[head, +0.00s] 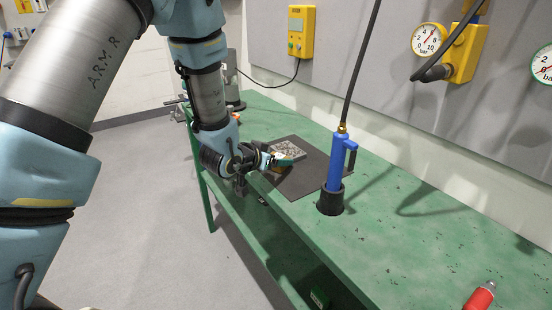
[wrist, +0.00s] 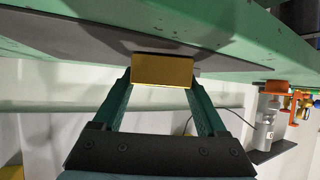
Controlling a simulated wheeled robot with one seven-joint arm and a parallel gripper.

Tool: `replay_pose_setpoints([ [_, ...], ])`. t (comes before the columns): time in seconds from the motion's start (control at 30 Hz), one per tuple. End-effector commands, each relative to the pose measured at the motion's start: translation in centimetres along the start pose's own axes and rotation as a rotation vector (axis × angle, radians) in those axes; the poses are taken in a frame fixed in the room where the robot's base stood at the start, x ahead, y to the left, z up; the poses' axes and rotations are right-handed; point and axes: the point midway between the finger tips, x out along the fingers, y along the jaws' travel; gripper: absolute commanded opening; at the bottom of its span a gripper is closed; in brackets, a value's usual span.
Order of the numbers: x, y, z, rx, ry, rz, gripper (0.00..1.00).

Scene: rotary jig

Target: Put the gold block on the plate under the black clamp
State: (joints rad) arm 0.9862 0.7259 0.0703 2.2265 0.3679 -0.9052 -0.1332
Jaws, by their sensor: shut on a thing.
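The gold block (wrist: 163,72) sits between the green fingertips of my gripper (wrist: 160,78) in the wrist view, and the gripper is shut on it. In the head view my gripper (head: 277,162) is at the bench's left edge, by the dark mat; the block is too small there to make out well. A grey, patterned square piece (head: 289,150) lies on the mat just beyond the gripper; I cannot tell whether it is the plate. I cannot make out the black clamp in either view.
The green bench (head: 400,240) carries the dark mat (head: 310,178). A blue tool (head: 338,165) on a hose stands in a black holder right of the mat. A red-bodied object (head: 481,297) lies at the near right. A grey cylinder with an orange top (wrist: 270,110) shows in the wrist view.

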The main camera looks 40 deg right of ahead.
Motion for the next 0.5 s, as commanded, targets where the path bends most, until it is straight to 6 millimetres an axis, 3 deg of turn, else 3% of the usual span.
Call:
replay_pose_setpoints([
  [0.07, 0.15, -0.02, 0.08, 0.000, 0.004, 0.000, 0.00],
  [0.1, 0.12, 0.00, 0.22, 0.000, 0.000, 0.000, 0.77],
  [0.3, 0.08, -0.01, 0.16, 0.000, 0.000, 0.000, 0.99],
  [0.5, 0.08, -0.01, 0.15, 0.000, 0.000, 0.000, 1.00],
])
